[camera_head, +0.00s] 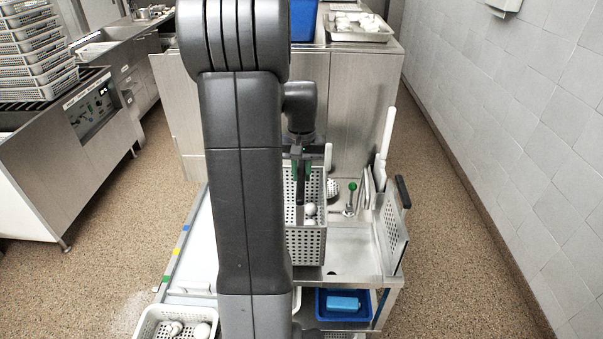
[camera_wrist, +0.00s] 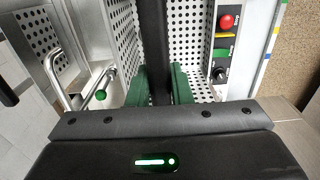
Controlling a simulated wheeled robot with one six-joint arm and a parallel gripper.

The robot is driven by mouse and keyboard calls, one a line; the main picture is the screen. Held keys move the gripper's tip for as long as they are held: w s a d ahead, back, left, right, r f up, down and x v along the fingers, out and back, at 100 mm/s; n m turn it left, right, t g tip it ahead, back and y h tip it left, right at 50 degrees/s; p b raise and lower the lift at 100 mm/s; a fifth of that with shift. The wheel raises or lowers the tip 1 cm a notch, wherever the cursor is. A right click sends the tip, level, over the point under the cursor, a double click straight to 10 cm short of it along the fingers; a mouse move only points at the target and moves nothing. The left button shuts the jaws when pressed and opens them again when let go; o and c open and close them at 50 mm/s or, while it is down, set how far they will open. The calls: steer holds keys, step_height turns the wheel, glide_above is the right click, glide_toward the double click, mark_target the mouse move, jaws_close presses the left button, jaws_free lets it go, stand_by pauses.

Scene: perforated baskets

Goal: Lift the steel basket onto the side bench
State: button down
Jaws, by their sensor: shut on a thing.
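The perforated steel basket (camera_head: 306,246) stands at the middle of the head view, with a few white round items inside. My arm hides its left part. My gripper (camera_head: 302,172) is over the basket, its green fingers shut on a dark bar that appears to be the basket's handle. In the wrist view my gripper (camera_wrist: 158,88) has a green finger on each side of this dark bar (camera_wrist: 154,40), with perforated walls (camera_wrist: 187,50) behind. Whether the basket's bottom touches the steel surface is hidden. Which surface is the side bench is unclear; a steel worktop (camera_head: 350,244) lies right of the basket.
A perforated upright panel (camera_head: 391,233) and a green-knobbed lever (camera_head: 351,192) stand at right. A blue tray (camera_head: 343,304) is on a lower shelf. A white basket (camera_head: 148,326) is at lower left. The wrist view shows a red button (camera_wrist: 226,21) close to my gripper.

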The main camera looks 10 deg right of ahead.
steer(key=f+b, duration=0.1)
steer(key=b, duration=0.1)
steer(key=shift+b, duration=1.6)
steer(key=shift+r+b, duration=0.1)
steer(key=shift+b, duration=0.65)
steer(key=shift+s+r, duration=0.15)
steer(key=shift+r, duration=0.05)
